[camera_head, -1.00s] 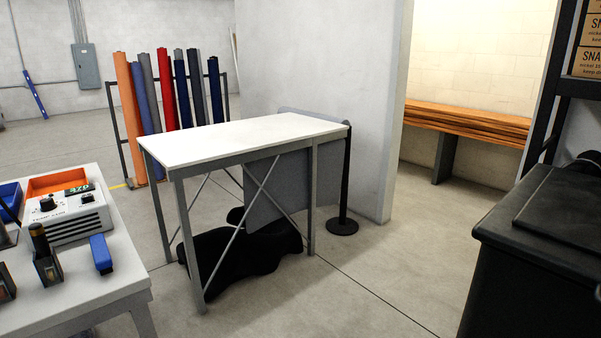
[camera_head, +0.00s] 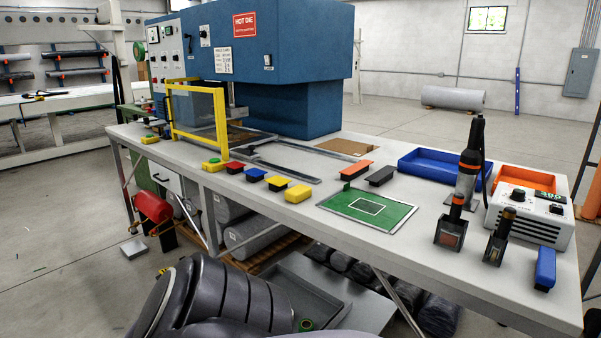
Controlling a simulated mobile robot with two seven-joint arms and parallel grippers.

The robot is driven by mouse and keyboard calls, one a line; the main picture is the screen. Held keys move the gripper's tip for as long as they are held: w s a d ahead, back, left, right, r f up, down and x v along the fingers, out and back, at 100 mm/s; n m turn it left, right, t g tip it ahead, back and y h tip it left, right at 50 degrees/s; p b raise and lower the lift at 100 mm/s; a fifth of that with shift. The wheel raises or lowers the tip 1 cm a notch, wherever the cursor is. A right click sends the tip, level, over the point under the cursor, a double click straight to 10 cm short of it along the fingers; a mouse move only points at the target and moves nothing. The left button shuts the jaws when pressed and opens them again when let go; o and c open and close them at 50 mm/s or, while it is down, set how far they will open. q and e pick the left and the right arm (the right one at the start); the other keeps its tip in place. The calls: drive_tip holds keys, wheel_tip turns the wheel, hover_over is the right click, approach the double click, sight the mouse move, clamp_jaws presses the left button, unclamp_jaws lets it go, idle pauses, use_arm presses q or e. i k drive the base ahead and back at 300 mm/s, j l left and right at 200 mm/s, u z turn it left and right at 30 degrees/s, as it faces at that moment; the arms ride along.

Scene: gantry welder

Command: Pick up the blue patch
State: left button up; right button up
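No flat blue piece clearly stands out as the blue patch. A small blue block (camera_head: 255,174) with a dark base lies in a row of coloured blocks near the front edge of the white workbench (camera_head: 420,240). A larger blue block (camera_head: 545,268) lies at the bench's right end, beside the heater box. I cannot tell which of these, if either, is the patch. Neither gripper is in view. A dark ribbed part at the bottom appears to be my own arm, well short of the bench top.
A blue press (camera_head: 285,60) with a yellow guard frame (camera_head: 197,115) stands at the back left. A green mat (camera_head: 340,207), a blue tray (camera_head: 425,166), upright tools (camera_head: 468,170) and a white heater box (camera_head: 525,222) occupy the bench's right part. Rolls lie underneath.

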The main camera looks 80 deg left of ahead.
sight(254, 172)
drive_tip(key=u, duration=2.8)
drive_tip(key=z, duration=0.4)
drive_tip(key=i+j+z, duration=0.45)
drive_tip(key=j+z, duration=0.2)
drive_tip(key=i+j+z, duration=0.1)
drive_tip(key=j, duration=0.25)
drive_tip(key=i+j+z, duration=0.1)
drive_tip(key=i+j, duration=0.15)
drive_tip(key=j, duration=0.1)
